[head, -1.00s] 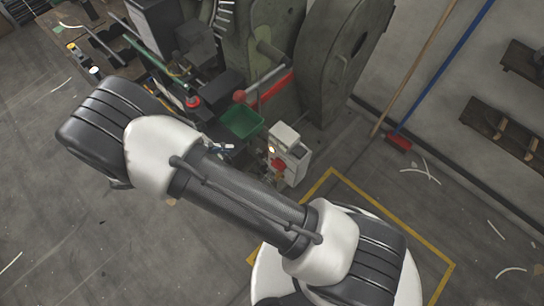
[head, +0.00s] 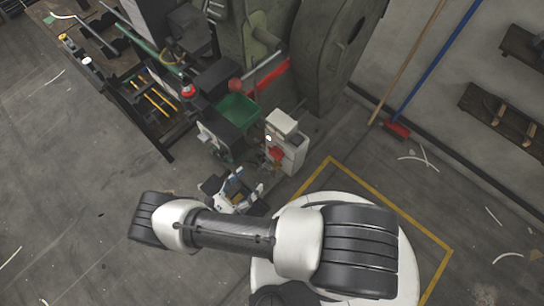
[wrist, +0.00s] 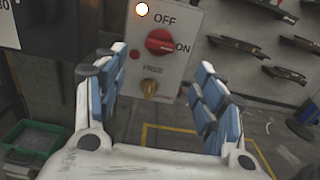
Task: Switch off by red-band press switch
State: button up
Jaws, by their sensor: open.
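The grey switch box (head: 287,145) stands beside the green press with the red band (head: 272,86). The wrist view shows its face (wrist: 176,68) close ahead, with OFF above, ON at the right and a red rotary knob (wrist: 160,41). The knob's bar lies nearly sideways, towards ON. A yellow key-like knob (wrist: 149,88) sits below it, and a white lamp (wrist: 142,9) glows above. My gripper (wrist: 162,72) is open and empty, its blue-padded fingers framing the knobs from short of the box. In the head view my gripper (head: 240,190) is below and left of the box.
A green bin (head: 238,113) stands left of the box; it also shows in the wrist view (wrist: 35,137). A dark bench (head: 155,95) is further left. A broom (head: 397,130) leans on the right wall. Open floor with a yellow line (head: 385,203) lies right.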

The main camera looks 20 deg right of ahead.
aim_at(276, 155)
jog(key=x, duration=1.2)
jog(key=shift+d, duration=0.15)
jog(key=shift+c, duration=0.5)
jog(key=c, duration=1)
